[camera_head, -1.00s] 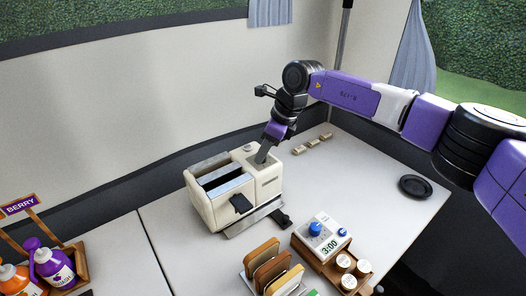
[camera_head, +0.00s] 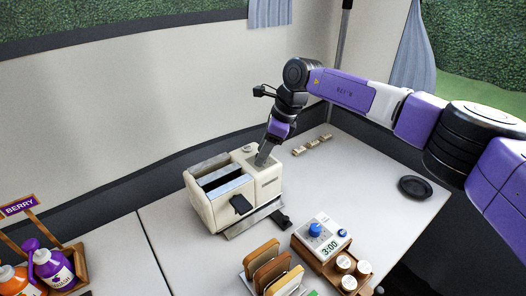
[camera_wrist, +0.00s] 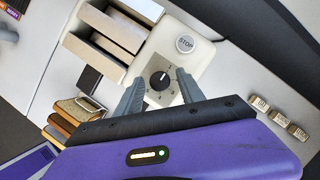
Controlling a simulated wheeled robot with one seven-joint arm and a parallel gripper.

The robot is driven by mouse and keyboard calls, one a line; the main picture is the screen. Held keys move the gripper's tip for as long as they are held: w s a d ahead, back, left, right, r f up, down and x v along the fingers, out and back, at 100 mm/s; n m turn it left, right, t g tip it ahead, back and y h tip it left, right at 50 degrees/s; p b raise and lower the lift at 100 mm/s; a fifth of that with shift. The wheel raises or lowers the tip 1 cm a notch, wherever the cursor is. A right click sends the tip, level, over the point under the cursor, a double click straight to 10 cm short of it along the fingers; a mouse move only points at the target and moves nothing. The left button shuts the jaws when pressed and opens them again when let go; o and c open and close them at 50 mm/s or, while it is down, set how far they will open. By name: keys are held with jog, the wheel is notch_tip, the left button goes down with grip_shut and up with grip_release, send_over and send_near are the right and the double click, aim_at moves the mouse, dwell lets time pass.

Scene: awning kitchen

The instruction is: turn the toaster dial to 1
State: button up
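The cream toaster (camera_head: 222,207) stands on the white counter with two long slots and a dark lever on its front. In the wrist view, its black round dial (camera_wrist: 160,80) with a white pointer mark sits on a grey panel near a round STOP button (camera_wrist: 185,44). The numbers around the dial are too small to read. My gripper (camera_wrist: 158,86) is open, with one grey finger on each side of the dial and gaps visible between. In the head view my gripper (camera_head: 263,157) reaches down onto the toaster's top right end, hiding the dial.
Bread slices (camera_head: 266,262) stand in a rack at the front. A black disc (camera_head: 414,187) lies right. Bottles (camera_head: 52,268) stand left.

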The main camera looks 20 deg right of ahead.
aim_at(273, 162)
dwell(0.3)
jog(key=v, duration=0.7)
jog(key=shift+d+r, duration=0.15)
jog(key=shift+r, duration=0.2)
